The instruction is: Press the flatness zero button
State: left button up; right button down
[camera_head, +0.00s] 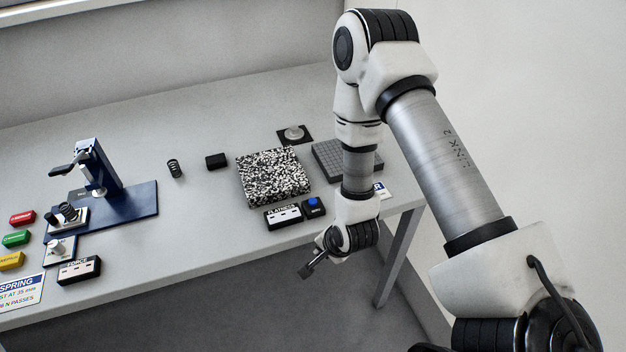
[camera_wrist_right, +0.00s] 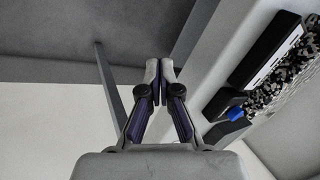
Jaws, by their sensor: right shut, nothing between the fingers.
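The flatness zero button (camera_head: 313,202) is a round blue button on a small dark box near the front edge of the bench. It sits just right of the black flatness display (camera_head: 284,216). In the right wrist view the blue button (camera_wrist_right: 235,113) shows to the right of the fingers, beside the display (camera_wrist_right: 262,62). My right gripper (camera_head: 305,272) is shut and empty. It hangs in front of the bench edge, below the button in the head view and apart from it. In the right wrist view its fingertips (camera_wrist_right: 159,70) meet. My left gripper is not in view.
A black-and-white speckled block (camera_head: 273,177) lies behind the display. A grey gridded plate (camera_head: 345,157) is partly behind my right arm. A blue press stand (camera_head: 128,200), a spring (camera_head: 175,168) and a black block (camera_head: 216,161) stand to the left. Space before the bench is free.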

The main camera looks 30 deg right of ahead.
aim_at(314, 203)
pick_arm(q)
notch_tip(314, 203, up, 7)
jog(key=p, duration=0.5)
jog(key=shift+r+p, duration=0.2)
jog(key=shift+p, duration=0.1)
pick_arm(e)
jog(key=w+d+r+m+t, duration=0.2)
jog(key=w+r+m, duration=0.3)
jog(key=r, duration=0.3)
jog(key=w+d+r+m+t, duration=0.2)
jog(key=w+r+m, duration=0.3)
jog(key=r+m, duration=0.2)
notch_tip(314, 203, up, 2)
jog(key=shift+w+d+h, duration=0.3)
jog(key=shift+d, duration=0.05)
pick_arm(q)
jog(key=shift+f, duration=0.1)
pick_arm(e)
jog(key=shift+f, duration=0.15)
notch_tip(314, 203, down, 8)
jog(key=b, duration=0.6)
jog(key=shift+f, duration=0.15)
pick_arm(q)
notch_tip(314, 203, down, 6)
pick_arm(e)
jog(key=shift+f, duration=0.1)
